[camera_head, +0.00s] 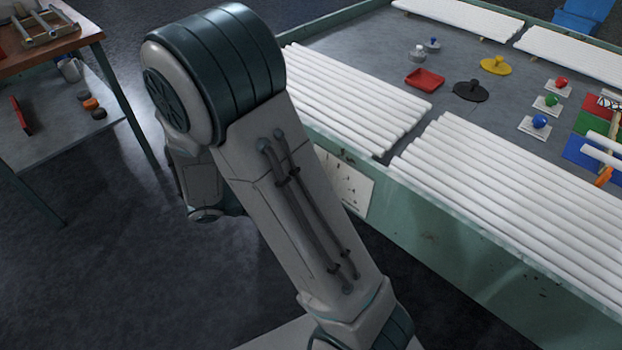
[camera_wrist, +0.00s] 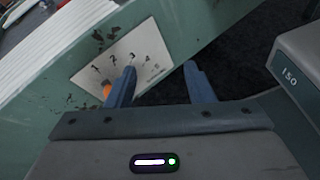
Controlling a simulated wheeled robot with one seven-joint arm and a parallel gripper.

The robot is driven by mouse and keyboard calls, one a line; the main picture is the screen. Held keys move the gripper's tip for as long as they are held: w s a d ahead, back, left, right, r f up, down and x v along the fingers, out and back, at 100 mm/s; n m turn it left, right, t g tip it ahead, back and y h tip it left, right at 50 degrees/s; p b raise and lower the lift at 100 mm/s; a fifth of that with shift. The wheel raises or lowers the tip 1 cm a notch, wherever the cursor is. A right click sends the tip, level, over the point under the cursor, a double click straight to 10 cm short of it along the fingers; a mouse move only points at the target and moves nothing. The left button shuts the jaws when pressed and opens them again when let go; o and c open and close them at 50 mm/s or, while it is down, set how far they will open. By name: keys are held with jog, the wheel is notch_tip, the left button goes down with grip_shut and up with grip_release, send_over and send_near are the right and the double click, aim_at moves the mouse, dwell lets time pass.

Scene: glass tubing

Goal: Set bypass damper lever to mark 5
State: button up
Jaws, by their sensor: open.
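A pale scale plate (camera_wrist: 150,72) is fixed to the green side panel in the wrist view, with small dark marks that read about 1 to 4; a mark 5 cannot be made out. An orange knob (camera_wrist: 106,90), seemingly the damper lever's end, shows at the plate's lower left, just left of my left finger; the rest of the lever is hidden. My gripper (camera_wrist: 160,66) is open, its two blue fingers in front of the plate, with nothing visible between them. The plate also shows in the head view (camera_head: 354,190), partly behind my arm, which hides the gripper there.
The green bench (camera_head: 440,235) carries rows of white tubes (camera_head: 510,180) along its near edge. A red tray (camera_head: 425,79) and several coloured knobs stand farther back. A wooden side table (camera_head: 60,45) stands at left. The floor between is open.

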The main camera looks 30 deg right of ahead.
jog(key=w+a+f+n+t+h+b, duration=0.3)
jog(key=w+a+f+n+t, duration=0.2)
jog(key=w+f+n+t, duration=0.25)
jog(key=shift+n, duration=0.35)
jog(key=x, duration=0.9)
jog(key=s+x, duration=0.1)
jog(key=x, duration=0.4)
jog(key=shift+s+d+f, duration=0.15)
jog(key=shift+f, duration=0.1)
jog(key=shift+b, duration=0.3)
grip_shut()
